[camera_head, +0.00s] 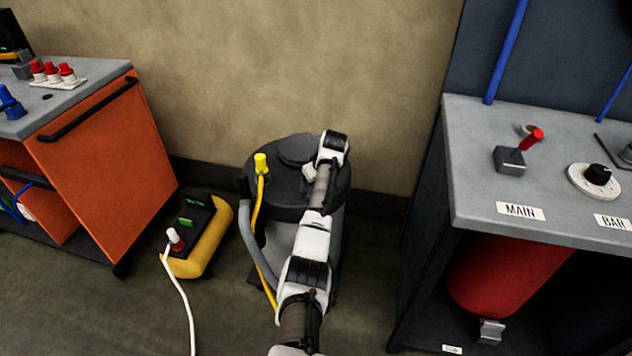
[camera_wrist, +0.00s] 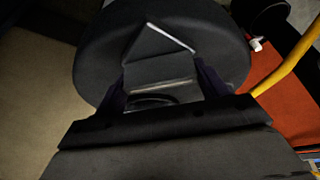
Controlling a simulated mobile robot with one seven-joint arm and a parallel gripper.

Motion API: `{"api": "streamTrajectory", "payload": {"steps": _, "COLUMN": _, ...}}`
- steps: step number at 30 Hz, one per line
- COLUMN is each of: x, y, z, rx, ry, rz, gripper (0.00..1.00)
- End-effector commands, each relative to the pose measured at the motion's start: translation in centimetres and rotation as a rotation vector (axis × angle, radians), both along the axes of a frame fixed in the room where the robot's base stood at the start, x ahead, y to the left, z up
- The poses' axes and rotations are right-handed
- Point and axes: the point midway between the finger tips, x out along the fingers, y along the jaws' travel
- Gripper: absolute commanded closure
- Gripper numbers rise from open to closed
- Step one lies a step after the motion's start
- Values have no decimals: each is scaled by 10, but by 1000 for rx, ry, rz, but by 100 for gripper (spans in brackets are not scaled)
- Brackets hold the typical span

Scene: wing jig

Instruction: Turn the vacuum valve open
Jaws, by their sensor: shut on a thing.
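A dark drum-shaped unit (camera_head: 258,196) with a black top stands on the floor against the wall. My arm reaches over it, and its wrist hides part of the top; my fingers are hidden in that view. In the wrist view, my gripper (camera_wrist: 162,82) is shut on a dark block (camera_wrist: 158,70) with pale edges, in front of a dark round disc (camera_wrist: 92,62). I cannot tell whether this block is the vacuum valve. On the right bench, a red lever (camera_head: 532,139) stands tilted on a grey block beside a MAIN label, apart from my gripper.
A yellow plug (camera_head: 261,163) with a yellow hose stands on the unit's top. A yellow-black box (camera_head: 208,238) with a white cable lies left of it. An orange cart (camera_head: 105,150) stands at left. The grey bench (camera_head: 470,190) at right carries a black knob (camera_head: 598,174).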

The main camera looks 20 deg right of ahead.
Motion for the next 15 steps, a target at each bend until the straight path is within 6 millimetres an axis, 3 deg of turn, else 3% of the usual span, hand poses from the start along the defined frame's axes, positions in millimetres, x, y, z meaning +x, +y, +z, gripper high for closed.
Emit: {"api": "streamTrajectory", "payload": {"steps": 15, "x": 1, "y": -1, "z": -3, "rx": 0, "ry": -2, "rz": 473, "gripper": 50}}
